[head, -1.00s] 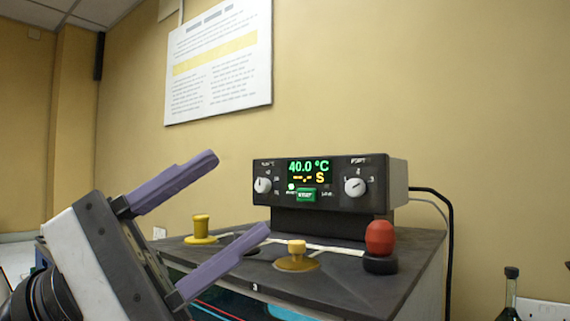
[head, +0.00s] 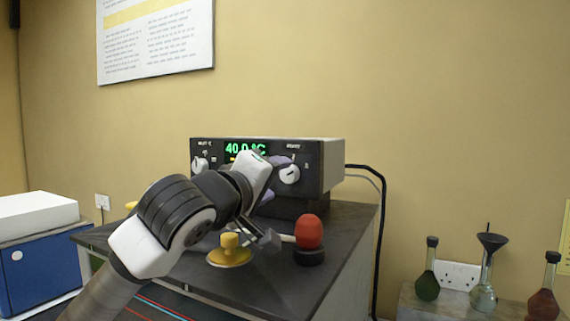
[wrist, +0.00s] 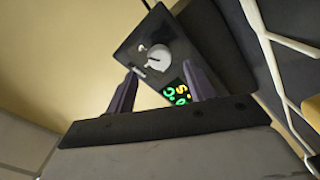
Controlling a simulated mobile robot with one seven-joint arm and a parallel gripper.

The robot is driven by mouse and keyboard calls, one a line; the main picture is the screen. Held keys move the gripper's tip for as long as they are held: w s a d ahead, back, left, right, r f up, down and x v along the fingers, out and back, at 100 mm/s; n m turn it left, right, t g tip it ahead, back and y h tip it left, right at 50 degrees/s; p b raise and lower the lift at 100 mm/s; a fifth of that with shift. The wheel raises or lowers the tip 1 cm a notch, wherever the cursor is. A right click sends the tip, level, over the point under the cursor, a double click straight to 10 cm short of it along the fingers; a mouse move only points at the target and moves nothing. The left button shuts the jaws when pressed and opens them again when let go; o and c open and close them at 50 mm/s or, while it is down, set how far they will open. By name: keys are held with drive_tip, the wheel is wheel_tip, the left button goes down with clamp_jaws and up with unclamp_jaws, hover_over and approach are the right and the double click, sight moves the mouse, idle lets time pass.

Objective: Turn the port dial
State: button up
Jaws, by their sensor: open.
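The port dial (head: 289,174) is the white round knob at the right end of the black control box (head: 325,165). The same dial (wrist: 158,57) shows in the wrist view, ahead of my gripper and between the directions of its two purple fingers. My gripper (head: 281,177) is open and empty in front of the box, its fingers spread above and below the dial's left side in the head view. The wrist view shows the open gripper (wrist: 158,82) with a gap ahead to the panel. The dial's exact pointer setting is too small to read surely.
The green display (head: 244,149) reads about 40.0 °C, partly hidden by my gripper. A second white knob (head: 200,164) is at the left. A yellow stopper (head: 230,250) and red-topped knob (head: 309,232) stand on the dark bench top (head: 340,225). Flasks stand at the right.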

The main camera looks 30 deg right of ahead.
sight(287, 175)
drive_tip(key=p+x, duration=0.1)
drive_tip(key=x, duration=0.4)
drive_tip(key=shift+d+p, duration=0.15)
drive_tip(key=shift+p, duration=0.25)
drive_tip(key=c, duration=1)
